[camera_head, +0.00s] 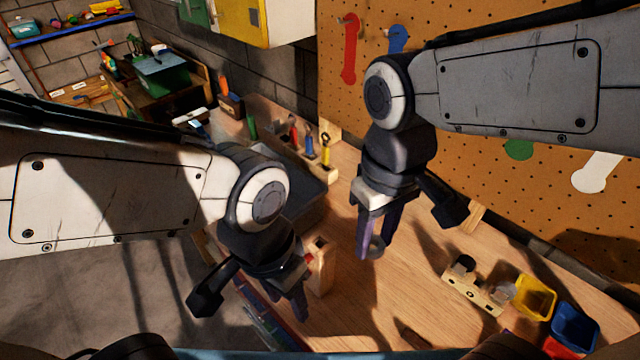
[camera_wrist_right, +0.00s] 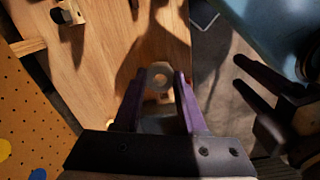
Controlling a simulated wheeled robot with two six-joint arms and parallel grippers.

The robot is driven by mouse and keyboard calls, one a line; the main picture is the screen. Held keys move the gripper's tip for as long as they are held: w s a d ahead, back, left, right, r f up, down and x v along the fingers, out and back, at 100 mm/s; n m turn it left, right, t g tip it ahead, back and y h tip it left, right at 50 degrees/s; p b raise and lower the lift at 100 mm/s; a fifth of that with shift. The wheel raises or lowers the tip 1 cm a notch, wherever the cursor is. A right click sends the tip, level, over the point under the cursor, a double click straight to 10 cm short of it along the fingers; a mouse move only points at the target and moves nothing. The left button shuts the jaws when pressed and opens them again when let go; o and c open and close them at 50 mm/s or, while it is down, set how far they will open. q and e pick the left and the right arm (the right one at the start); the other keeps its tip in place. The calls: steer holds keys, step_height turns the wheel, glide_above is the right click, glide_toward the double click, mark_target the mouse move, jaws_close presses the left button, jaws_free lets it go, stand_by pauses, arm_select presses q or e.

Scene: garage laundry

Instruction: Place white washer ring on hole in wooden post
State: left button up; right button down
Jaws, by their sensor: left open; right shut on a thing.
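The white washer ring (camera_head: 377,241) is pinched between the purple fingertips of my right gripper (camera_head: 374,246). It hangs above the wooden workbench, and its central hole shows in the right wrist view, where the ring (camera_wrist_right: 151,72) sits between the fingertips. The wooden post (camera_head: 321,268) stands upright on the bench to the left of the ring, apart from it, with a dark opening near its top. My left gripper (camera_head: 296,306) is open beside the lower left of the post and partly overlaps it in the picture. Whether its fingers touch the post is unclear.
A wooden block with fittings (camera_head: 474,291) lies at the right, beside yellow (camera_head: 536,297) and blue (camera_head: 575,326) bins. A tool rack (camera_head: 318,165) stands at the back of the bench, before the pegboard (camera_head: 560,205). Bare bench top lies between post and block.

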steer(key=p, duration=0.3)
glide_above(319, 234)
steer(key=s, duration=0.2)
step_height(319, 234, down, 7)
step_height(319, 234, down, 3)
steer(key=shift+f+p, duration=0.2)
steer(key=shift+p, duration=0.65)
steer(key=shift+f, duration=0.25)
steer(key=shift+f, duration=0.2)
steer(key=shift+c, duration=2.4)
jaws_free()
